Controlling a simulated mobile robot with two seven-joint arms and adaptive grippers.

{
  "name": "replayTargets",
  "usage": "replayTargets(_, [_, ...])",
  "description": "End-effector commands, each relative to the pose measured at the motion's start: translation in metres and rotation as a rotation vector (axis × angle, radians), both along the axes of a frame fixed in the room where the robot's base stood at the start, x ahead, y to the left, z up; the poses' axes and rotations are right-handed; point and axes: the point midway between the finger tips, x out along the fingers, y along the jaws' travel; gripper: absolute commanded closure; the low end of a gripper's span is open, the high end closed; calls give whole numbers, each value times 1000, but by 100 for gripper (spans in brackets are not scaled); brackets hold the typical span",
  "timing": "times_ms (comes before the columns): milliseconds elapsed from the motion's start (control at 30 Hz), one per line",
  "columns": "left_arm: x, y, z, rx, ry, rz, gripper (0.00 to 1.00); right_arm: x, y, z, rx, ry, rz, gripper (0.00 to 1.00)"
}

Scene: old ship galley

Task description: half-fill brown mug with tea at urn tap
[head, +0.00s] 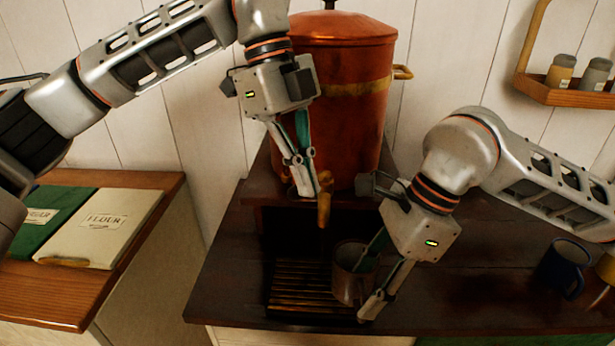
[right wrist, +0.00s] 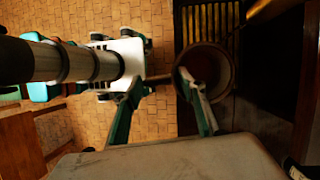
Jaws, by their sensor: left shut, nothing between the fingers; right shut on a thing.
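The copper urn (head: 340,100) stands on a dark raised stand, with its brass tap (head: 324,205) low at the front. My left gripper (head: 306,192) is shut and empty, its fingertips close beside the tap on the left; contact cannot be told. The brown mug (head: 350,287) is upright, below and slightly right of the spout, at the right part of the slatted drip tray (head: 298,290). My right gripper (head: 372,285) is shut on the mug, which also shows in the right wrist view (right wrist: 232,75). The mug's inside looks dark; its tea level cannot be told. No stream shows.
A blue mug (head: 565,268) stands on the dark counter at the right. A wall shelf (head: 560,95) holds small jars. Bare counter lies between my right gripper and the blue mug.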

Motion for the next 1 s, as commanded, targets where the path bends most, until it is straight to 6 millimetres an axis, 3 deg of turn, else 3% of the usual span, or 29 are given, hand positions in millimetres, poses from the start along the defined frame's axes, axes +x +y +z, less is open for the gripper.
replayTargets(467, [5, 9, 0, 1, -1, 2, 100, 0, 0, 1, 1, -2, 0, 97])
replayTargets(1000, [28, 30, 0, 0, 0, 2, 100, 0, 0, 1, 1, -2, 0, 97])
